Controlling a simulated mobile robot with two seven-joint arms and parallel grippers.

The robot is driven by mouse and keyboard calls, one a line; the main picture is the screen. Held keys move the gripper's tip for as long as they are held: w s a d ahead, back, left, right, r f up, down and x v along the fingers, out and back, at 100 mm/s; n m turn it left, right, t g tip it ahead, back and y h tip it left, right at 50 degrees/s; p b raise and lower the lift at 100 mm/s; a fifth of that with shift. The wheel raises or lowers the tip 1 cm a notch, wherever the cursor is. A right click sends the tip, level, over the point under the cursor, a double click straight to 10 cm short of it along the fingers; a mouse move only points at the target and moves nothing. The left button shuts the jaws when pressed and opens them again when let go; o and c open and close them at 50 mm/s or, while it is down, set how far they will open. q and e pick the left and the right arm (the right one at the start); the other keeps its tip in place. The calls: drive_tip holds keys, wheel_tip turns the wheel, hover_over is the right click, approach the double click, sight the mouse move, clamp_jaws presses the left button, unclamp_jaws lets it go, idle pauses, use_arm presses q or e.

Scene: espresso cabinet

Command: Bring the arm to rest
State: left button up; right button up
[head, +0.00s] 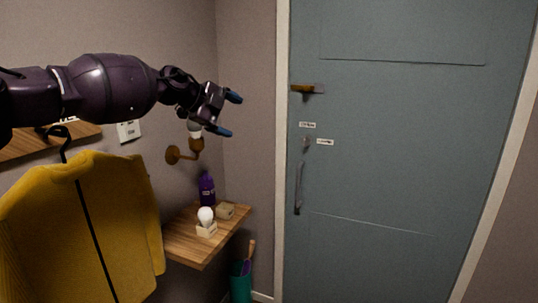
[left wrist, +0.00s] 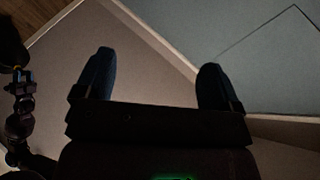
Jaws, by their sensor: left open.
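My left arm reaches in from the left across the upper part of the head view. Its gripper (head: 230,115) is open and empty, with two blue fingertips apart. It is raised in front of the wall corner, and in the picture it lies just above a wall lamp (head: 196,144). In the left wrist view the two fingers (left wrist: 152,85) stand wide apart with nothing between them. My right gripper does not show in the head view.
A yellow jacket (head: 85,220) hangs below my left arm. A wooden shelf (head: 190,245) holds a light bulb (head: 206,216), a purple bottle (head: 207,188) and a small box (head: 226,211). A blue-grey door (head: 410,170) with a handle (head: 298,188) is on the right. A teal bin (head: 240,282) stands below.

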use_arm(q)
drive_tip(key=s+d+f+n+t+h, duration=0.2)
drive_tip(key=s+d+f+t+h, duration=0.3)
drive_tip(key=s+d+f, duration=0.9)
drive_tip(key=s+a+f+n+t+y, duration=0.2)
drive_tip(key=s+a+f+n+y, duration=0.4)
drive_tip(key=a+f+n, duration=0.45)
drive_tip(key=s+a+f+n+t+y, duration=0.2)
drive_tip(key=s+a+f+n+y, duration=0.45)
drive_tip(key=a+f, duration=0.6)
drive_tip(key=s+a+f+n+g+y, duration=0.1)
drive_tip(key=s+a+f+n+g, duration=0.1)
drive_tip(key=s+f, duration=0.6)
drive_tip(key=s+a+f+n+g+y, duration=0.1)
drive_tip(key=s+a+f+n, duration=0.2)
drive_tip(key=s, duration=0.9)
drive_tip(key=a+f, duration=0.3)
drive_tip(key=f, duration=0.2)
drive_tip(key=shift+s+a+n+g, duration=0.2)
drive_tip(key=shift+s+n+g, duration=0.1)
drive_tip(key=shift+n+g, duration=0.1)
drive_tip(key=shift+y, duration=0.25)
drive_tip(key=shift+f, duration=0.1)
